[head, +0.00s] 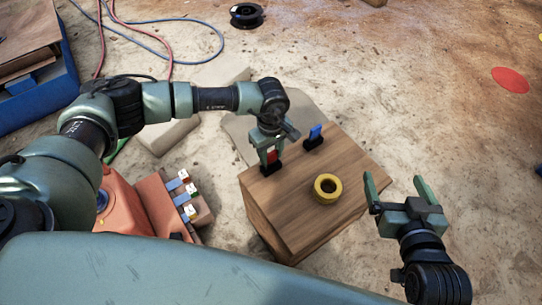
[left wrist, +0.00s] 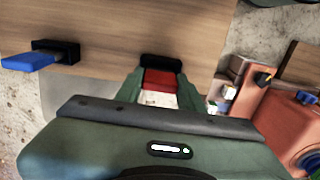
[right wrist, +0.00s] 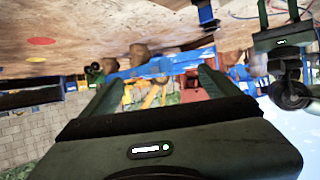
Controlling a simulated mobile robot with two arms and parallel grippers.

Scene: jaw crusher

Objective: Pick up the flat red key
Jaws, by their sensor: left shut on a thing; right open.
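The flat red key (head: 272,156) stands upright in a small black holder (head: 271,167) on the wooden block's top. My left gripper (head: 270,153) is above the holder with its fingers closed on both sides of the key. In the left wrist view the key (left wrist: 160,80) shows between the two fingers, in front of the black holder (left wrist: 161,63). My right gripper (head: 395,191) is open and empty, in the air to the right of the block.
A blue key (head: 315,131) stands in a second black holder on the wooden block (head: 285,215). A yellow ring (head: 327,188) lies near the block's middle. An orange machine (head: 128,205) with several tagged slots stands left of the block.

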